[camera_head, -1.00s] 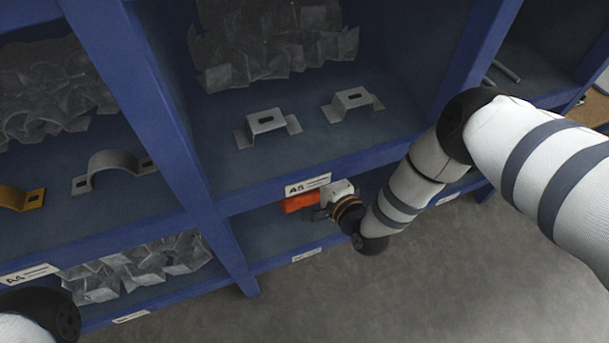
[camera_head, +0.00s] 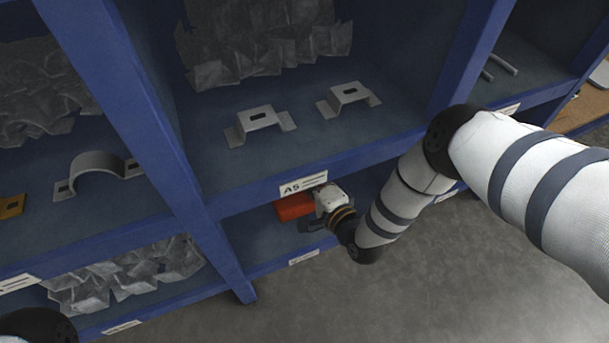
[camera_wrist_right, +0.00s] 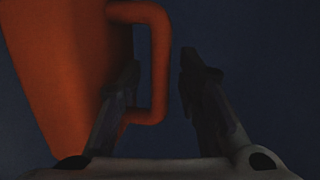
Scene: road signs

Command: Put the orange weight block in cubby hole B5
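The orange weight block (camera_head: 294,207) is in the lower compartment below the shelf edge marked A5; its top is near or behind that edge. In the right wrist view the block (camera_wrist_right: 60,70) is on the left, with its loop handle (camera_wrist_right: 160,70) pointing right. My right gripper (camera_wrist_right: 160,72) has its fingers apart, one on each side of the handle's bar, with visible gaps. In the head view my right gripper (camera_head: 318,222) is at the block's right side, mostly hidden by the wrist. Only a dark joint of my left arm shows at the lower left corner.
The blue shelf's A5 label (camera_head: 303,185) is above the block. A lower label (camera_head: 303,257) is unreadable. Two metal brackets (camera_head: 258,122) (camera_head: 348,97) lie on the shelf above. Crumpled grey pieces (camera_head: 125,272) fill the compartment to the left. Floor (camera_head: 400,300) is clear in front.

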